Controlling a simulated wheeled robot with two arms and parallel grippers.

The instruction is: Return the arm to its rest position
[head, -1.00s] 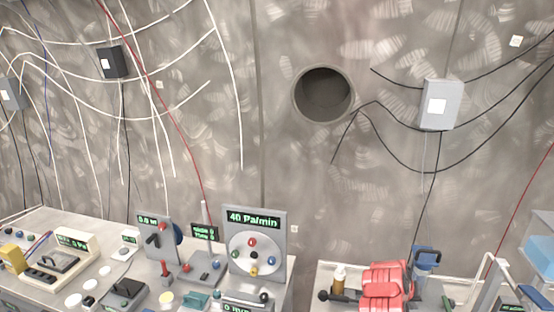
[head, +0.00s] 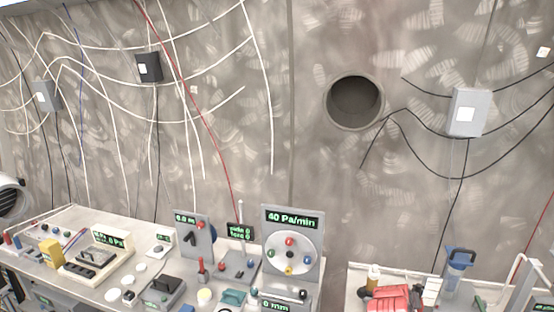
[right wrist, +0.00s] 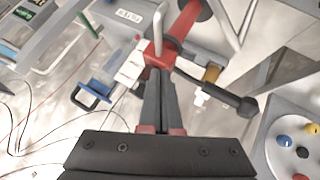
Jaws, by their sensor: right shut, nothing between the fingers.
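My right gripper (right wrist: 160,78) shows in the right wrist view. Its two dark fingers are together and hold nothing. Beyond the fingertips is a red device (right wrist: 162,52) with a black ball-ended lever (right wrist: 225,98); I cannot tell whether the fingertips touch it. The gripper itself cannot be made out there. My left gripper is in neither view.
A blue-handled device (head: 459,262) stands on the right bench, also seen in the wrist view (right wrist: 92,92). The left bench holds several controls and a 40 Pa/min panel (head: 291,250). Cables and boxes hang on the wall around a round hole (head: 354,102).

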